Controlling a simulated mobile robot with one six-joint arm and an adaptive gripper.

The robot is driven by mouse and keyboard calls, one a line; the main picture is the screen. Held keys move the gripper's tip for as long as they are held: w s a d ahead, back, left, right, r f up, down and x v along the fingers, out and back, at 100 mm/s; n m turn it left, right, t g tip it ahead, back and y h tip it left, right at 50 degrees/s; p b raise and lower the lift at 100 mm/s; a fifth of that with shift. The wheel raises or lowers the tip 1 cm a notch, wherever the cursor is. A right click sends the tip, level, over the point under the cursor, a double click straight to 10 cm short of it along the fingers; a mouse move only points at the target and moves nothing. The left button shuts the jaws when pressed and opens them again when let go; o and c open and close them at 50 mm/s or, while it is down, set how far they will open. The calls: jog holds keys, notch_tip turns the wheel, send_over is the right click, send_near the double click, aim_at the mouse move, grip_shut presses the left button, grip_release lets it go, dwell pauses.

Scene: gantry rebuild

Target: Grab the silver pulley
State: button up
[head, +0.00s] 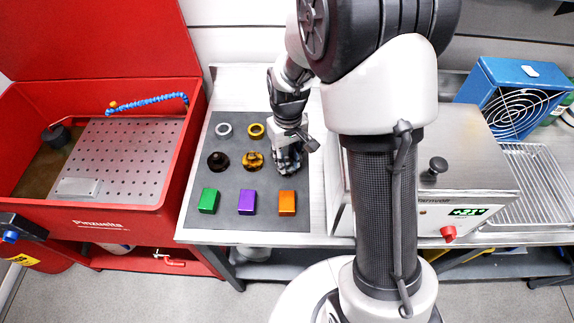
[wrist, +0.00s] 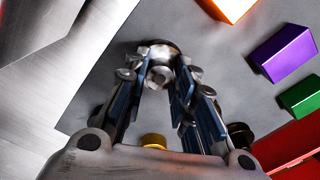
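A silver round part (wrist: 160,76), which looks like the silver pulley, lies between my fingertips in the wrist view. A darker round edge shows just beyond it. My gripper (wrist: 166,62) has a finger on each side of this part, close to it. I cannot tell whether the fingers touch it. In the head view my gripper (head: 288,163) points down over the right side of the grey mat (head: 232,180) and hides what is under it.
On the mat are a silver ring (head: 224,129), a gold ring (head: 256,131), a dark brown round part (head: 217,161), a gold round part (head: 253,160), and green (head: 208,201), purple (head: 247,203) and orange (head: 287,203) blocks. A red bin (head: 165,215) stands left, a steel machine (head: 480,180) right.

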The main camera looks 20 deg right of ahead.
grip_shut()
